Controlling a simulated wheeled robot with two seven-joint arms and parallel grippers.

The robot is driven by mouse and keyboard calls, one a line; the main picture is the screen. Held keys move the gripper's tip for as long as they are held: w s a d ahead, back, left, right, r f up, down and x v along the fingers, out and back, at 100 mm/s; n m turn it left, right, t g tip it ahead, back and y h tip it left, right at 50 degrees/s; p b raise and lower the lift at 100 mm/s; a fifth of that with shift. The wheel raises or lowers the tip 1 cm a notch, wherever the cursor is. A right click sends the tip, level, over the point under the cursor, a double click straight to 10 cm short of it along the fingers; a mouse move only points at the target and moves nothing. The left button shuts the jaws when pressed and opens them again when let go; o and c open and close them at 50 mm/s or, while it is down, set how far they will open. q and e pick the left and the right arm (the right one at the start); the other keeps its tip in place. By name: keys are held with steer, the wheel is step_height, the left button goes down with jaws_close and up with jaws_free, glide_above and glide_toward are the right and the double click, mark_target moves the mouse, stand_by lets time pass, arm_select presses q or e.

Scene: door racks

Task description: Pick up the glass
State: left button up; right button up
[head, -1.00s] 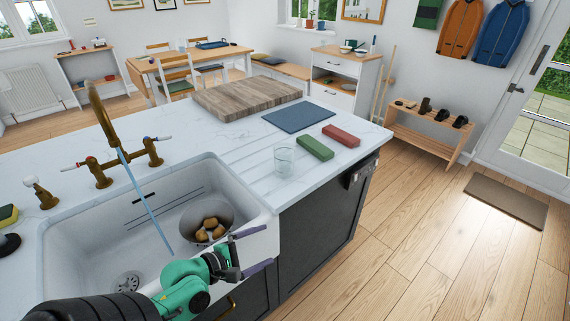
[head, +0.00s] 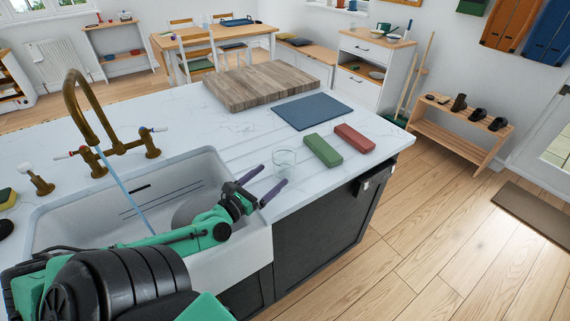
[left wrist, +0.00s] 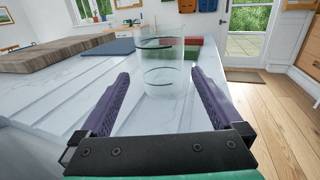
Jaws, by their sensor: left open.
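A clear glass (head: 285,163) stands upright on the white counter, right of the sink and near the front edge. In the left wrist view the glass (left wrist: 163,72) stands straight ahead, just beyond the fingertips and centred between them. My left gripper (head: 269,182) is open and empty, with its two purple fingers pointing toward the glass from the lower left. The fingers (left wrist: 160,82) are wide apart in the left wrist view. I cannot see the right gripper.
A green block (head: 323,150) and a red block (head: 355,138) lie right of the glass. A blue mat (head: 312,111) and a wooden board (head: 262,84) lie behind. The sink (head: 85,222) and running tap (head: 79,105) are at left.

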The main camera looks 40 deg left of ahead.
mark_target(277, 171)
arm_select(q)
steer(key=w, duration=0.4)
steer(key=w+p, duration=0.1)
steer(key=w, duration=0.1)
steer(key=shift+w, duration=0.35)
steer(key=w, duration=0.3)
steer(key=shift+d+f, duration=0.1)
steer(key=shift+w+f, duration=0.1)
steer(key=shift+w, duration=0.2)
steer(key=shift+s, duration=0.1)
steer(key=c, duration=1.4)
arm_select(e)
steer(key=shift+w+a+r, duration=0.2)
steer(key=shift+w+r, duration=0.2)
steer(key=shift+r, duration=0.35)
